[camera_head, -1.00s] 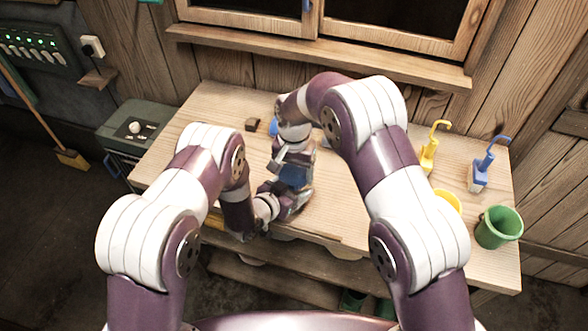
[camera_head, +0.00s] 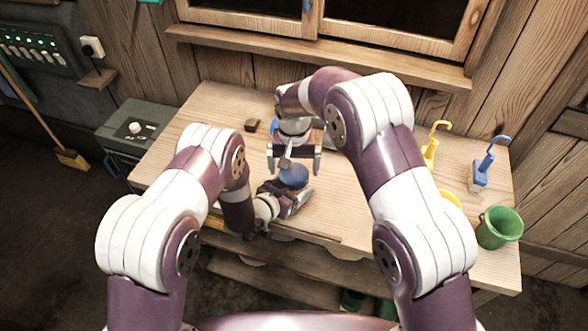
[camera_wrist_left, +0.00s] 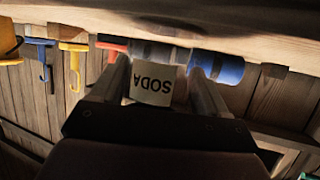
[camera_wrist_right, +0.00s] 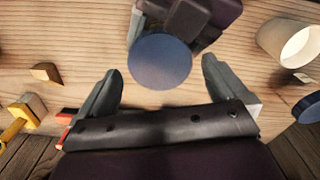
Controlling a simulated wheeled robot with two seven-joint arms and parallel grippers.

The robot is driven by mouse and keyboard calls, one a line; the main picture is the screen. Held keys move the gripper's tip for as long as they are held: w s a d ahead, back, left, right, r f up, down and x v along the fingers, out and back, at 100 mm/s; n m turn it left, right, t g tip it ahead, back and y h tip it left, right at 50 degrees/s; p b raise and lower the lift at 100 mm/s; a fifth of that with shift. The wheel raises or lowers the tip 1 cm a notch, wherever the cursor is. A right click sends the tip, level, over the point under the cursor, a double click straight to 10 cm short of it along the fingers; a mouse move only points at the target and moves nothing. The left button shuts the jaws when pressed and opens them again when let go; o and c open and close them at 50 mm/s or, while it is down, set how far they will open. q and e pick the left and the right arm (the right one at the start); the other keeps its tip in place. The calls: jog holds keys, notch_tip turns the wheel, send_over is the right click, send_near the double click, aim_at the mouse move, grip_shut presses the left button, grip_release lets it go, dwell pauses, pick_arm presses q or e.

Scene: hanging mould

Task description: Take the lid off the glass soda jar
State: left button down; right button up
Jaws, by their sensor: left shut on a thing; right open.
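The soda jar shows its white SODA label (camera_wrist_left: 153,84), upside down, in the left wrist view. My left gripper (camera_head: 290,200) is shut on the jar, with one finger on each side of the label. The round blue lid (camera_head: 293,177) is over the left gripper in the head view. The lid's flat top (camera_wrist_right: 160,62) also faces me in the right wrist view. My right gripper (camera_wrist_right: 158,85) is open, its fingers on either side of the lid and apart from it. The glass body is mostly hidden by the left gripper.
A green bucket (camera_head: 499,228), a yellow hooked tool (camera_head: 431,146) and a blue hooked tool (camera_head: 483,170) stand at the table's right. A small brown block (camera_head: 252,125) lies at the back left. A white open container (camera_wrist_right: 290,42) is at the right wrist view's right.

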notch_tip(320, 180, up, 2)
jog(key=shift+s+r, duration=0.1)
jog(key=shift+r, duration=0.1)
pick_arm(q)
grip_release()
jog(key=shift+s, duration=0.1)
